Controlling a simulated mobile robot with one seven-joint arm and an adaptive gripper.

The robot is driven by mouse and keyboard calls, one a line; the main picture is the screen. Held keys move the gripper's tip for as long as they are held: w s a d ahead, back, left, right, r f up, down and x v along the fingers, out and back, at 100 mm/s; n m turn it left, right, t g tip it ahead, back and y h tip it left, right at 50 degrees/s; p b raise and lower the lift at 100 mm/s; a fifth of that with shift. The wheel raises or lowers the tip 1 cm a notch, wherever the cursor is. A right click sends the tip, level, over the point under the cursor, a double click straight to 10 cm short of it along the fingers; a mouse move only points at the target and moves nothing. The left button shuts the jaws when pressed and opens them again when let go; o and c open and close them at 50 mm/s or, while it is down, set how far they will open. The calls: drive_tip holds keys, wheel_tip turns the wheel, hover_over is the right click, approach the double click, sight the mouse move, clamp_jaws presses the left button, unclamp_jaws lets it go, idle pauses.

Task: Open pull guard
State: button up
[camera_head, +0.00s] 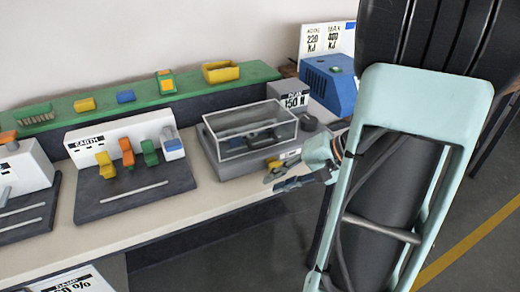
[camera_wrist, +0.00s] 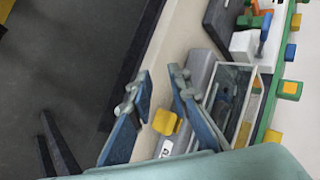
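The pull guard (camera_head: 257,130) is a clear box-shaped cover on a grey machine (camera_head: 222,170), and it looks closed. A sign reading 150 N (camera_head: 294,98) stands behind it. The guard also shows in the wrist view (camera_wrist: 232,95), at the right of my fingers. My gripper (camera_head: 280,178) is in front of the machine's right front corner. In the wrist view my gripper (camera_wrist: 157,88) has its two blue fingers apart, with nothing held between them. A yellow block (camera_wrist: 166,122) on the machine's front shows between and beyond the fingers; whether they touch it is unclear.
A blue machine (camera_head: 328,85) stands at the back right. A board with coloured clamps (camera_head: 135,195) lies left of the guard machine. A green shelf (camera_head: 140,99) with small blocks runs along the wall. The bench's front strip (camera_head: 160,226) is clear.

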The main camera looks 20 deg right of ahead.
drive_tip(key=w+d+m+t+b, duration=0.1)
drive_tip(key=d+m+t+b, duration=0.1)
drive_tip(key=m+t, duration=0.15)
drive_tip(key=m+t+b, duration=0.1)
drive_tip(key=m+t, duration=0.2)
drive_tip(key=t, duration=0.2)
approach(267, 146)
drive_tip(key=b+x, duration=0.1)
drive_tip(key=x, duration=0.9)
drive_tip(key=shift+w+a, duration=0.1)
drive_tip(key=shift+w, duration=0.2)
clamp_jaws()
